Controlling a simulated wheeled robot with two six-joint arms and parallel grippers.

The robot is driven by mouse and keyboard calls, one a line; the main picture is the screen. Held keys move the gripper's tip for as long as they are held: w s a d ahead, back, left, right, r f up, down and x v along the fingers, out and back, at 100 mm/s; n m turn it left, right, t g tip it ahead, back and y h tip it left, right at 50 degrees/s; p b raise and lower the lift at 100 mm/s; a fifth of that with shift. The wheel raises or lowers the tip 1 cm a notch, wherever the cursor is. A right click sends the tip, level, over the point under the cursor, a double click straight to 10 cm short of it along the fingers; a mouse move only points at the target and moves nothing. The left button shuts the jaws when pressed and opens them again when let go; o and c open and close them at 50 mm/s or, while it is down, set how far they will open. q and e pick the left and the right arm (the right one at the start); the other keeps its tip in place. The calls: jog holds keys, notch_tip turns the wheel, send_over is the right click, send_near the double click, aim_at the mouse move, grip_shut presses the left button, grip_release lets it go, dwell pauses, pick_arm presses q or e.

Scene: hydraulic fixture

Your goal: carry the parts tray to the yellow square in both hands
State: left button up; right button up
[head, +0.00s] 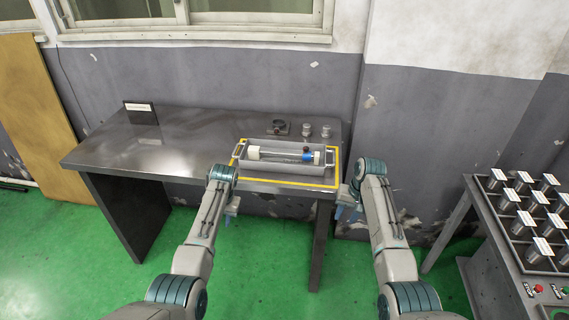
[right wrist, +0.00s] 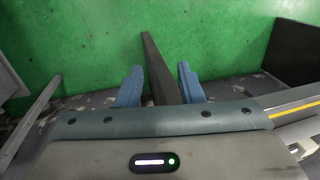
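The grey parts tray (head: 272,167) sits on the dark table, inside the outline of the yellow square (head: 290,184). A cylinder with a white end and a blue part (head: 280,156) lies in the tray. The tray has a handle at each end. My left gripper (head: 232,208) hangs below the table's front edge, near the tray's left end and apart from it; its fingers are mostly hidden. My right gripper (head: 348,213) is off the table's right front corner, apart from the tray. The right wrist view shows its blue fingers (right wrist: 160,85) spread and empty above the floor.
Small metal parts (head: 316,131) and a dark round fitting (head: 278,127) stand behind the tray. A small sign (head: 140,108) is at the back left. The table's left half is clear. A rack of labelled cylinders (head: 530,215) stands at the right. A table leg (right wrist: 158,70) is below my right gripper.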

notch_tip(320, 180, up, 8)
jog(key=d, duration=0.1)
jog(key=shift+d+r, duration=0.25)
jog(key=shift+d, duration=0.1)
pick_arm(q)
jog(key=shift+f, duration=0.15)
pick_arm(e)
jog(key=shift+w+f, duration=0.1)
jog(key=shift+f, duration=0.05)
